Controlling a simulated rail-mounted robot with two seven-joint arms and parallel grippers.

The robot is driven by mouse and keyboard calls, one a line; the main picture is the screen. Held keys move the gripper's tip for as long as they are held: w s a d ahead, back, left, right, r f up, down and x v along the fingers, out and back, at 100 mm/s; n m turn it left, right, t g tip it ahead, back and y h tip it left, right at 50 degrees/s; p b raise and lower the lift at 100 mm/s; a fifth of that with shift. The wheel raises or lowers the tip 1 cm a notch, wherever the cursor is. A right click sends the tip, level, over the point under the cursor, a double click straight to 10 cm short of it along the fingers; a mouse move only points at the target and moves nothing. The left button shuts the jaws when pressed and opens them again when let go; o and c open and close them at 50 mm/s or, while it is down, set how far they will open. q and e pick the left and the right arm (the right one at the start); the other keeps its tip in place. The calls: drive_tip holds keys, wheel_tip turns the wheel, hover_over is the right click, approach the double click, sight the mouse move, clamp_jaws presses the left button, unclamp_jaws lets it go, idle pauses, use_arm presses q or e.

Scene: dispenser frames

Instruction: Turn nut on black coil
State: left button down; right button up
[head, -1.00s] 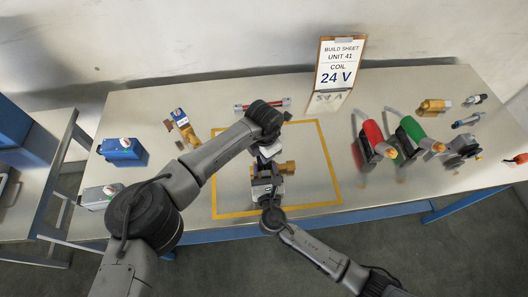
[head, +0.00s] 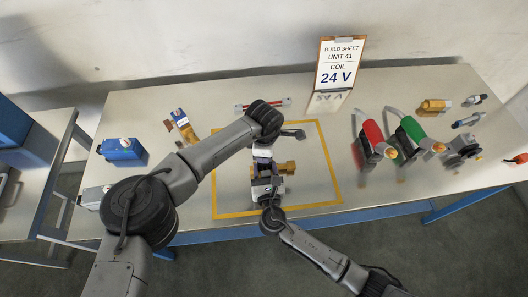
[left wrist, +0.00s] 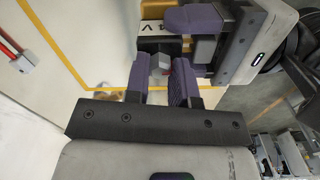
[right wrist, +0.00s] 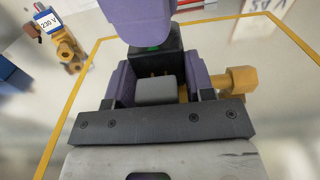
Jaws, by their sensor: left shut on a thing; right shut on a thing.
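The brass valve body (head: 288,168) stands inside the yellow outline, partly hidden by my grippers. It also shows in the right wrist view (right wrist: 236,80). The black coil (right wrist: 165,55) sits on it, with a grey block (right wrist: 156,91) on its near side. In the left wrist view, a small grey nut (left wrist: 160,62) lies between the purple fingers of my left gripper (left wrist: 160,80), which is shut on it from above.
A build sheet reading 24 V (head: 337,72) stands at the back. A brass valve with a 230 V blue coil (head: 182,125) lies at left, near a blue box (head: 122,151). Red (head: 371,135) and green (head: 411,129) tools stand right.

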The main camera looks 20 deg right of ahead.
use_arm(q)
drive_tip(key=shift+m, duration=0.3)
idle(0.4)
drive_tip(key=c, duration=1)
unclamp_jaws()
drive_tip(key=shift+o, duration=0.2)
wheel_tip(320, 180, up, 12)
use_arm(e)
drive_tip(key=o, duration=1.3)
drive_tip(key=shift+o, duration=0.2)
